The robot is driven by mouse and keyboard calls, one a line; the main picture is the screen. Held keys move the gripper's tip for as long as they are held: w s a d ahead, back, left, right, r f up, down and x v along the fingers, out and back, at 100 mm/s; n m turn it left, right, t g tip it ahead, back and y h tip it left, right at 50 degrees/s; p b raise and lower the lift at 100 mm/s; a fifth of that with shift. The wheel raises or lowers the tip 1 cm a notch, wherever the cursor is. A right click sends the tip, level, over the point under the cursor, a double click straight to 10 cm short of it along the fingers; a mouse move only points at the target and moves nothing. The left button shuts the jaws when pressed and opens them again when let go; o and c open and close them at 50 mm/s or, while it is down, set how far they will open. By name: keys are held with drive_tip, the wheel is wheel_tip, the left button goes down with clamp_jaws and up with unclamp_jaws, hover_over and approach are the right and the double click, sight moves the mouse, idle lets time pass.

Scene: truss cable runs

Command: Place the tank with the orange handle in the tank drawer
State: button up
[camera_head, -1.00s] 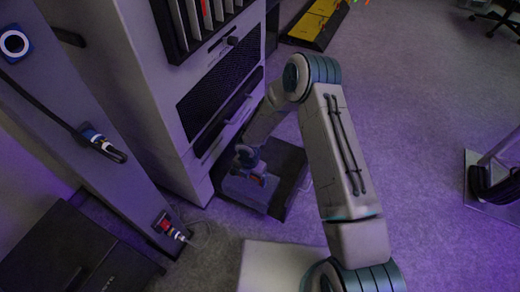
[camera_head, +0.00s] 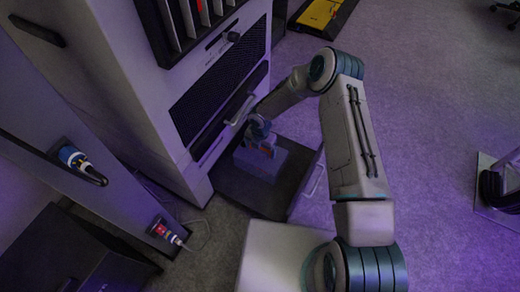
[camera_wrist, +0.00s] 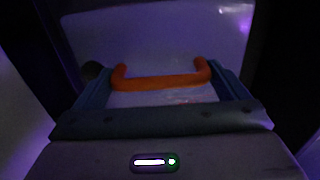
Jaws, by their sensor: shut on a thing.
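The tank is a pale grey box (camera_head: 262,163) in the head view. Its orange handle shows in the wrist view (camera_wrist: 160,83), between the fingers. My gripper (camera_head: 264,146) is shut on the handle, above the tank; its fingers also show in the wrist view (camera_wrist: 162,88). The tank drawer (camera_head: 240,195) is a dark open tray low on the cabinet, with its front panel (camera_head: 308,186) pulled out to the right. The tank is over or inside the drawer, towards its back. I cannot tell whether it touches the drawer floor.
The tall grey cabinet (camera_head: 150,110) stands directly behind the drawer. A dark box (camera_head: 65,255) is at lower left, near a panel with cable connectors (camera_head: 80,163). A yellow and black ramp (camera_head: 322,14) lies at the back. The carpet to the right is mostly free.

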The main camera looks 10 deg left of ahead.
drive_tip(key=shift+w+f, duration=0.1)
drive_tip(key=shift+f, duration=0.3)
drive_tip(key=shift+r, duration=0.1)
drive_tip(key=o, duration=1.5)
